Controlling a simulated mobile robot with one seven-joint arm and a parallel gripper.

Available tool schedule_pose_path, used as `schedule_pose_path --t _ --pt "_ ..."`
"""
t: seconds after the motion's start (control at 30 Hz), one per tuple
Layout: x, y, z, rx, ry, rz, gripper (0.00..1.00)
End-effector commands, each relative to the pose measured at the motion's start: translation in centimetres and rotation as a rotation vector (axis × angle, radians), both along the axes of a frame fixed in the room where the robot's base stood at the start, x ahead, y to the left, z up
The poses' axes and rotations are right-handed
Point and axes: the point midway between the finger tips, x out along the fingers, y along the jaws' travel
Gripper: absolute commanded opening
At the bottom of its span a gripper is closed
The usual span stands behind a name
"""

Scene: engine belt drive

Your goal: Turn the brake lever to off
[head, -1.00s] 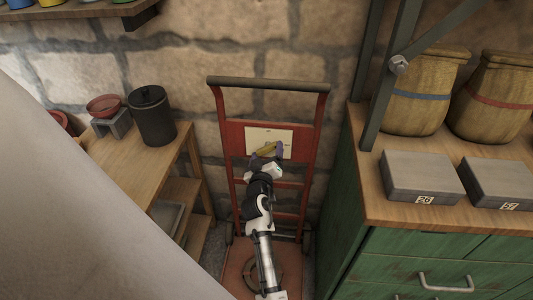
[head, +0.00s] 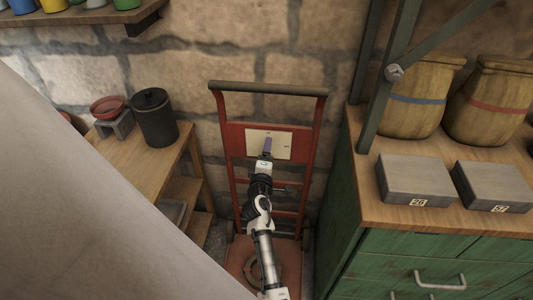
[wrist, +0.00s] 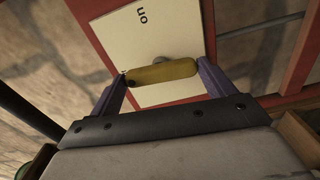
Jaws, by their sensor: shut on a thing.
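The brake lever (wrist: 160,73) is a yellow bar on a cream plate (wrist: 120,35), lying nearly level in the wrist view. A grey pivot shows just behind its middle. My gripper (wrist: 162,76) is shut on the lever, one purple finger at each end of the bar. In the head view the plate (head: 284,144) sits on the red hand truck, with my gripper (head: 267,147) in front of it; the lever is hidden there.
The red hand truck (head: 233,140) stands against the stone wall. A wooden bench (head: 125,172) with a black canister (head: 154,117) is at left. A green cabinet (head: 385,255) with grey boxes and barrels is close at right. A narrow gap lies between them.

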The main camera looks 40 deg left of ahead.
Motion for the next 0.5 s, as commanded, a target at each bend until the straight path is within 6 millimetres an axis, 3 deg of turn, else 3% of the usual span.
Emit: schedule_pose_path --t 0.5 --pt "-0.01 -0.01 -0.05 -0.092 -0.055 0.000 0.59"
